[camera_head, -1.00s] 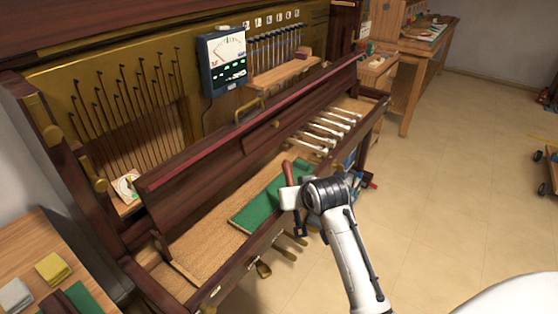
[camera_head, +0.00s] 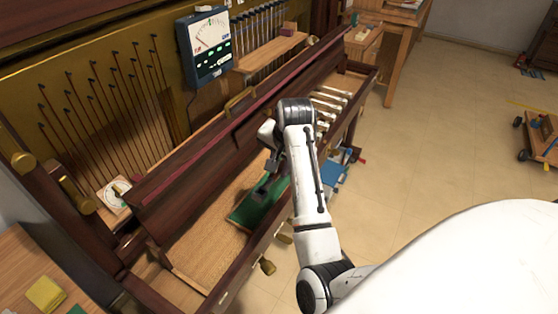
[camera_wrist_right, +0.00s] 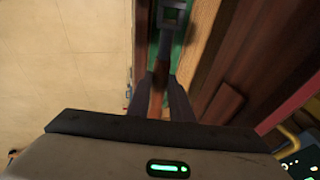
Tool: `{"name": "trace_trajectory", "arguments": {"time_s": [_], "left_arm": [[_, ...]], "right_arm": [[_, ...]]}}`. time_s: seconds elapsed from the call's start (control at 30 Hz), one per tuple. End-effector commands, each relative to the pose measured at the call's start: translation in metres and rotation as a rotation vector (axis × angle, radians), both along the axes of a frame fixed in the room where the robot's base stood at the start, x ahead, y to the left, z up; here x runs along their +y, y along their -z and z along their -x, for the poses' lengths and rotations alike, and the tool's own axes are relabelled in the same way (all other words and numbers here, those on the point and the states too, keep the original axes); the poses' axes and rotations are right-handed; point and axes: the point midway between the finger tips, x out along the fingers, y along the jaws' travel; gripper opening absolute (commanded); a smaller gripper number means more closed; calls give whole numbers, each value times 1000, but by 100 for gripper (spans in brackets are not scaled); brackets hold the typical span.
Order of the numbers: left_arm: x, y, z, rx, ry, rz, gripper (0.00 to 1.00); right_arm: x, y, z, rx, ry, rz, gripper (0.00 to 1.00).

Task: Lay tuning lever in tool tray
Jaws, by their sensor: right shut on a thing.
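My right gripper (camera_wrist_right: 158,100) is shut on the tuning lever (camera_wrist_right: 164,62), which has a brown handle between the fingers and a dark shaft ending in a square, open head. In the head view the right gripper (camera_head: 270,170) is over the open piano bed, partly hidden by my wrist, and the lever's dark end appears above the green mat (camera_head: 242,214). The green surface also shows behind the lever in the wrist view. I cannot tell whether the lever touches it. A blue container (camera_head: 336,174) with red items, possibly the tool tray, is partly hidden right of my arm. My left gripper is out of view.
The piano's front rail (camera_head: 232,272) and dark fallboard (camera_head: 190,172) border the bed. White-tipped keys (camera_head: 331,101) are at its right end. A meter (camera_head: 205,46) hangs behind. Open floor (camera_head: 400,170) lies to the right.

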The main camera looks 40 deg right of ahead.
Motion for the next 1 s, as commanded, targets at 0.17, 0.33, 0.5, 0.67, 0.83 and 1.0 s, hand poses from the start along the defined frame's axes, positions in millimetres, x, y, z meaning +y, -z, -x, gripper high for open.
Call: {"name": "trace_trajectory", "arguments": {"time_s": [0.17,0.33,0.5,0.67,0.83,1.0], "left_arm": [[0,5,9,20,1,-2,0],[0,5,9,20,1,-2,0],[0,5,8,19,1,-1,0],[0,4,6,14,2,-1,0],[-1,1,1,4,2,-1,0],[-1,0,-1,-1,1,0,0]], "right_arm": [[3,16,-7,-1,-3,0,0],[6,32,-13,-1,-4,1,0],[8,48,-19,-1,-4,1,0],[10,63,-24,-2,-4,1,0],[13,79,-30,-2,-4,1,0],[15,94,-36,-2,-5,1,0]]}}
